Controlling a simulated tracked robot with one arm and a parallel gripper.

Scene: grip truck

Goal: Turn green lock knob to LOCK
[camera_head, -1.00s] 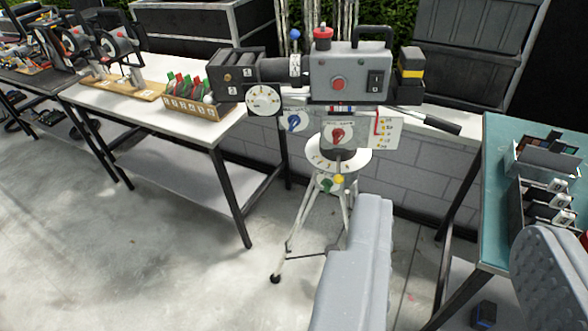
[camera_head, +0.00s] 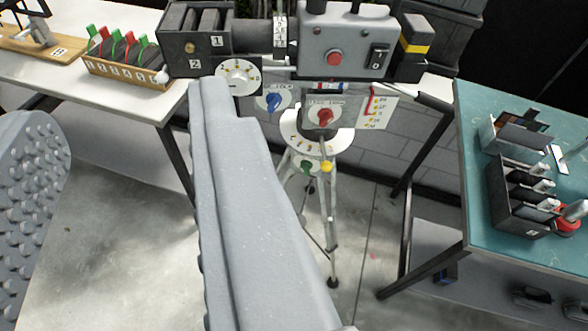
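The small green knob (camera_head: 307,166) sits low on the tripod head, just under the white marked dial (camera_head: 315,146). A yellow knob (camera_head: 326,166) is right beside it. I cannot read a LOCK mark or the knob's setting. My gripper (camera_head: 120,115) is open and empty, its two grey fingers wide apart. One finger runs up the middle of the view, left of the tripod; the other, with a studded pad, is at the left edge. Neither finger appears to touch the green knob.
Above the knob are a red knob (camera_head: 325,116), a blue knob (camera_head: 273,102) and the grey camera box (camera_head: 345,50). A teal table (camera_head: 500,240) stands right. Concrete floor lies between.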

